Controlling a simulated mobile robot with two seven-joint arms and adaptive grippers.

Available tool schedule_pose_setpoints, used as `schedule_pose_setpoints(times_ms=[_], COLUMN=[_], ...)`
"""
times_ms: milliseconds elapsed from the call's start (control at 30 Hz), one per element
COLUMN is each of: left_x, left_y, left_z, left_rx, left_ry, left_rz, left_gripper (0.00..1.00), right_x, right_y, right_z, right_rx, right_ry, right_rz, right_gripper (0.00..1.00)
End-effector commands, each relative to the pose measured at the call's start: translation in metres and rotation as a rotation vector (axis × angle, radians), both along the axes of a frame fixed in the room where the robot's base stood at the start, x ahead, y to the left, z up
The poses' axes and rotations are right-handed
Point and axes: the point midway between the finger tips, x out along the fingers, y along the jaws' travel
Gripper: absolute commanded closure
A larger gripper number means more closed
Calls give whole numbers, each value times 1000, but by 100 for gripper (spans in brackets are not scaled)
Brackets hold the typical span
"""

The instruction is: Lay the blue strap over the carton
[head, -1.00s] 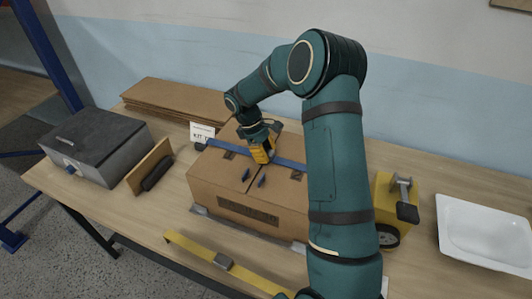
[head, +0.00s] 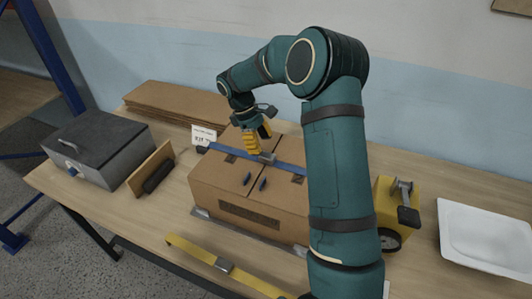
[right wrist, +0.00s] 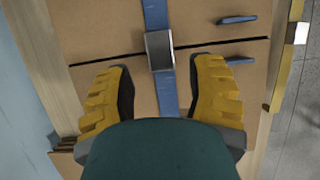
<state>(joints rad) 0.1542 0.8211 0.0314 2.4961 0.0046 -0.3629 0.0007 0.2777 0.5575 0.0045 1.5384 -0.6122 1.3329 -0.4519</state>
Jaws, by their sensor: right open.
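The brown carton (head: 235,179) stands on the bench, its top flaps meeting at a dark seam. The blue strap (head: 291,168) lies across the carton's top from left to right, and its metal buckle (head: 266,158) rests near the seam. The strap also shows in the right wrist view (right wrist: 156,15), with the buckle (right wrist: 160,50) between my fingers. My right gripper (head: 258,142) is open just above the strap, with one yellow finger on each side of it in the wrist view (right wrist: 162,66). The strap's right end is hidden behind my arm. My left gripper is not in view.
A grey box (head: 95,148) and a brush with a wooden back (head: 152,172) stand left. Flat cardboard (head: 170,104) and a label card (head: 203,135) are behind. A yellow strap (head: 195,250) lies in front. A yellow tool (head: 385,192) and white tray (head: 480,235) are right.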

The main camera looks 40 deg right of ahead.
Motion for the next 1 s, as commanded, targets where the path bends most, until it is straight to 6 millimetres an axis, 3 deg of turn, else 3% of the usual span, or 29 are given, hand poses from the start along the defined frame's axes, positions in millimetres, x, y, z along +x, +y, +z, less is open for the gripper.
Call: schedule_pose_setpoints(times_ms=[200, 400, 1000], left_x=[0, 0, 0], left_y=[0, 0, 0], left_z=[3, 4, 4], left_rx=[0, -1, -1], left_ry=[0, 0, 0], left_rz=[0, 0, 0], left_gripper=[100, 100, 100], right_x=[14, 20, 21], right_y=[8, 11, 11], right_z=[39, 55, 58], right_rx=[-1, 0, 0], right_ry=[-3, -1, 0], right_rz=[1, 0, 0], right_gripper=[45, 45, 45])
